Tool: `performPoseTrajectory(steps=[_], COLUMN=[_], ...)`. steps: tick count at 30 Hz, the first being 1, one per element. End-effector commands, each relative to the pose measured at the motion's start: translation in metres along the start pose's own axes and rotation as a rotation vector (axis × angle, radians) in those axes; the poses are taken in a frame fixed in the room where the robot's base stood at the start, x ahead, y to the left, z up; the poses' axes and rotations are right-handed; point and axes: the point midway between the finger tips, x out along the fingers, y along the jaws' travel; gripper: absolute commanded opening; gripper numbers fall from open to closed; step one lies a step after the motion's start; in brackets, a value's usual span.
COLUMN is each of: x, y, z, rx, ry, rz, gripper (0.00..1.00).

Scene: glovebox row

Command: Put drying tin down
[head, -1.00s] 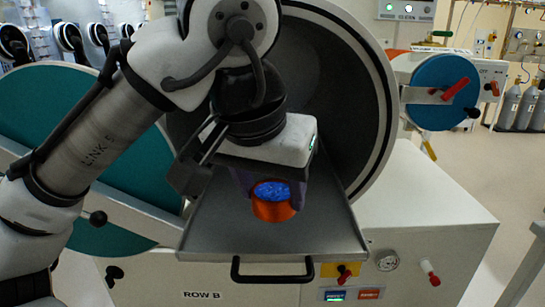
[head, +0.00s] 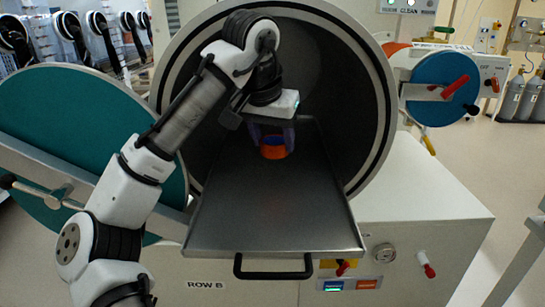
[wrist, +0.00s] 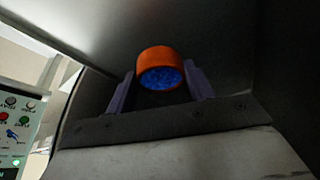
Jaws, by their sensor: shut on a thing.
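The drying tin (head: 274,151) is a short orange cylinder with blue grains on top. It is inside the round chamber, over the far part of the metal tray (head: 275,222). My gripper (head: 273,140) is shut on the tin, with one purple finger on each side. In the wrist view the tin (wrist: 160,68) shows between the two fingertips (wrist: 160,84), its blue contents facing the camera. Whether the tin's base touches the tray cannot be told.
The round chamber wall (head: 345,90) curves close around my arm and gripper. The teal door (head: 80,130) stands open at left. The tray's near part is bare, with a black handle (head: 273,274) at its front. A control panel (wrist: 15,130) shows in the wrist view.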

Motion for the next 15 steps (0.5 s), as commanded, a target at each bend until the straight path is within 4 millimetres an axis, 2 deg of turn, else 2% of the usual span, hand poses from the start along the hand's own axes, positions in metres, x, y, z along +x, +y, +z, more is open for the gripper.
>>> performPoseTrajectory(steps=[7,12,15], x=[0.021,0.044,0.049], y=[0.0,0.0,-0.001], z=[0.009,0.019,0.018], rx=[-0.002,-0.002,-0.002], ry=[0.0,0.0,0.001], rz=[0.0,0.001,0.0], gripper=[0.29,0.29,0.29])
